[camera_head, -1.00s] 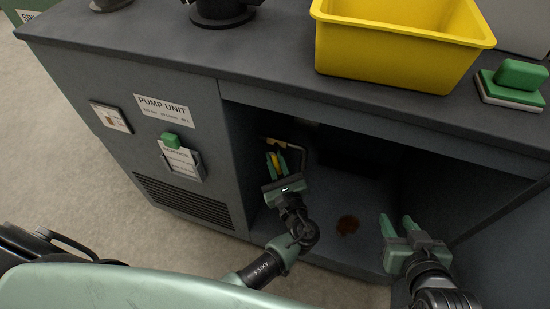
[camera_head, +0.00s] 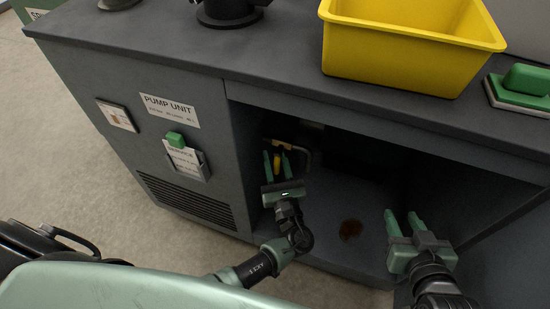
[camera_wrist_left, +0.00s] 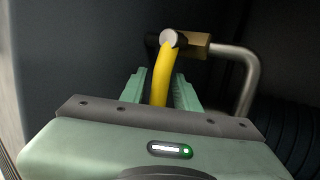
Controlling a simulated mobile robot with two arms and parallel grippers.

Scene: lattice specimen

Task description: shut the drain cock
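The drain cock has a yellow lever (camera_head: 277,164) inside the open bay of the grey cabinet. In the left wrist view the yellow lever (camera_wrist_left: 161,78) hangs from a round metal pivot (camera_wrist_left: 174,39) beside a brass body (camera_wrist_left: 196,43) on a bent grey pipe (camera_wrist_left: 247,75). My left gripper (camera_head: 277,160) is open, with its green fingers on either side of the lever. Gaps show beside the lever in the head view; I cannot tell whether either finger touches it. The lever's lower end is hidden behind the gripper body. My right gripper (camera_head: 404,224) is open and empty at the bay's right front.
The bay's left wall (camera_head: 246,155) is close to my left gripper. A yellow bin (camera_head: 405,50) and a green-topped block (camera_head: 522,85) stand on the cabinet top.

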